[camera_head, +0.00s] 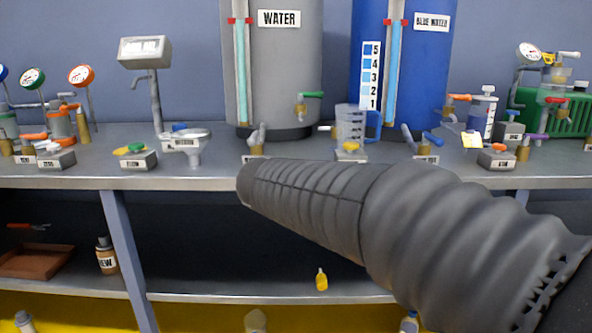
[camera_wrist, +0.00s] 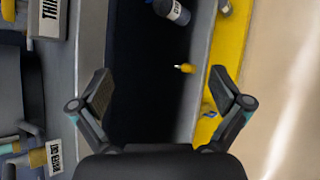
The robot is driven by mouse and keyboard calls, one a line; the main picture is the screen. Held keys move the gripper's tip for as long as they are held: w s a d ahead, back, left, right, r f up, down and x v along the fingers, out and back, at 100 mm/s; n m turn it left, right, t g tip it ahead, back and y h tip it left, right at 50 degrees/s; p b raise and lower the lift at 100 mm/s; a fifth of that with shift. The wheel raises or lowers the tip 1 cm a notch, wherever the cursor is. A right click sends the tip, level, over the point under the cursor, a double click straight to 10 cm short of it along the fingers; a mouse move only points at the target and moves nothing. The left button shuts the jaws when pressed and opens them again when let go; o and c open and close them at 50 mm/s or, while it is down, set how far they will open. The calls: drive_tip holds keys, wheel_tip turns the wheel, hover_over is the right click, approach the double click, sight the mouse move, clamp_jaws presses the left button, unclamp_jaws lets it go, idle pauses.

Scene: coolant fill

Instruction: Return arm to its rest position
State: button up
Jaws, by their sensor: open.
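My gripper (camera_wrist: 160,95) shows in the wrist view with its two dark fingers spread wide apart and nothing between them. Beyond the fingers are the dark gap of the shelf and a small yellow bottle (camera_wrist: 186,68). In the head view my dark ribbed arm reaches from the lower right toward the bench's front edge, and the gripper itself does not show there. A clear measuring jug (camera_head: 350,127) with a blue handle stands on the bench in front of the blue tank.
The steel bench (camera_head: 75,172) carries a grey WATER tank (camera_head: 275,70), a BLUE WATER tank (camera_head: 425,75), gauges, valves and small labelled blocks. On the lower shelf (camera_head: 230,287) are a brown bottle (camera_head: 106,258), a brown tray (camera_head: 35,262) and the small yellow bottle (camera_head: 321,280).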

drive_tip(key=s+d+f+m+g+y+p, duration=0.1)
drive_tip(key=s+d+f+m+y, duration=0.1)
drive_tip(key=s+m, duration=0.3)
drive_tip(key=s+d+f+m+y, duration=0.2)
drive_tip(key=s+m, duration=0.4)
drive_tip(key=s, duration=0.7)
drive_tip(key=s+d+f+m+g+y+p, duration=0.1)
drive_tip(key=s+d+f+m+y, duration=0.2)
drive_tip(key=s, duration=0.6)
drive_tip(key=shift+d+f+m+g+p, duration=0.3)
drive_tip(key=shift+d+f+m, duration=0.5)
drive_tip(key=shift+f+m, duration=0.65)
drive_tip(key=shift+r, duration=0.2)
